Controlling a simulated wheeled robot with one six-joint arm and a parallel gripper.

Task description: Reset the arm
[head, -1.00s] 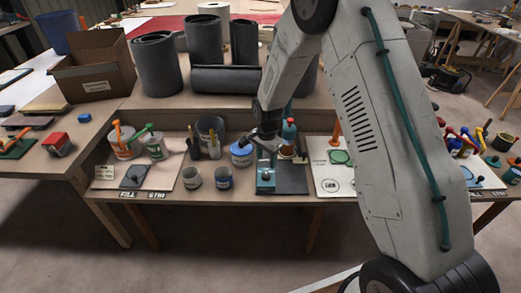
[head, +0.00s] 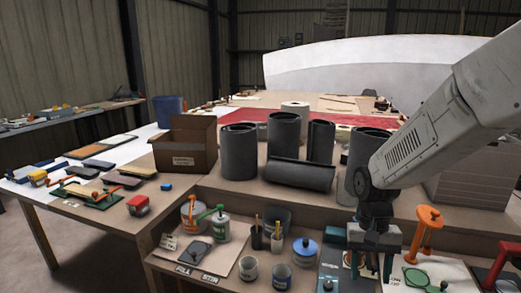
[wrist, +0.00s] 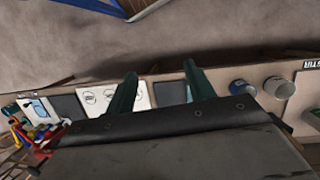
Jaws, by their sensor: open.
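My arm comes in from the right of the head view, its white forearm sloping down to the left. My gripper (head: 371,266) hangs at its end over the right part of the low front bench, fingers pointing down. In the wrist view the two teal fingers of my gripper (wrist: 160,72) stand well apart with nothing between them. The gripper is open and empty. Its exact height above the bench is hard to tell.
Near the gripper are an orange clamp-like stand (head: 428,222), a blue-lidded tub (head: 305,254) and a white card with a green ring (head: 412,284). Dark rolls (head: 285,136) and a cardboard box (head: 183,158) stand on the higher bench behind. A white hull (head: 350,72) fills the back.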

